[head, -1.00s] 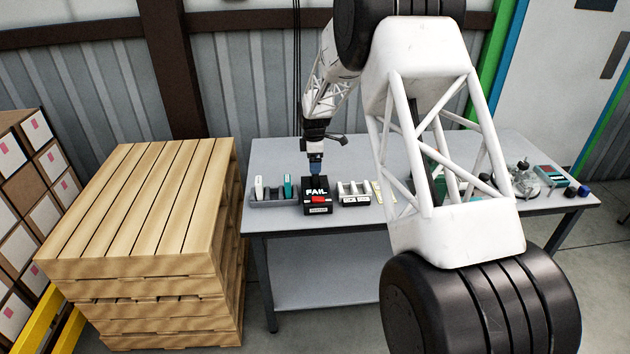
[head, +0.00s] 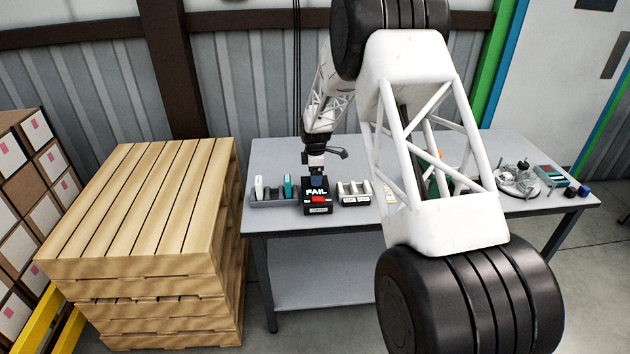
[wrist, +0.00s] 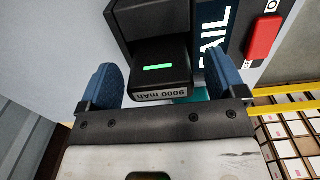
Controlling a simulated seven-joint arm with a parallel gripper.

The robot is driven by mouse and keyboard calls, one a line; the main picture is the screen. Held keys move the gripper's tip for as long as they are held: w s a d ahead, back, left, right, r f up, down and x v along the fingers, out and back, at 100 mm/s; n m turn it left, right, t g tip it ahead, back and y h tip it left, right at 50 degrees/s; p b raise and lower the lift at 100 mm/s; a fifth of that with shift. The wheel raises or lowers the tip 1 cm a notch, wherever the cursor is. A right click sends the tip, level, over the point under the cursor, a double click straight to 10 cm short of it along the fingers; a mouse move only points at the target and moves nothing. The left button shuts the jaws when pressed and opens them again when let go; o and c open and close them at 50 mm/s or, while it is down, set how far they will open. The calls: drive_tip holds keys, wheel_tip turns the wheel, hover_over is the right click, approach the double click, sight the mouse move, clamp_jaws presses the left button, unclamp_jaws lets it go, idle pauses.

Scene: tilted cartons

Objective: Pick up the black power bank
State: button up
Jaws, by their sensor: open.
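The black power bank (wrist: 160,70) shows in the wrist view with a green light bar and a "9000 mAh" label. It sits at the black tester box (wrist: 215,35) marked FAIL, which also stands on the table in the head view (head: 317,207). My gripper (wrist: 162,82) is open, with one blue finger on each side of the power bank. I cannot tell whether either finger touches it. In the head view my gripper (head: 317,180) is low at the back of the tester and hides the power bank.
A grey tray (head: 268,203) with upright devices stands left of the tester. A white rack (head: 353,200) is close on its right. A red switch (wrist: 264,37) is on the tester's face. My arm hides the table's middle. Wooden pallets (head: 145,200) stand left of the table.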

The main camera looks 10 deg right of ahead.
drive_tip(key=shift+f, duration=0.75)
drive_tip(key=c, duration=0.9)
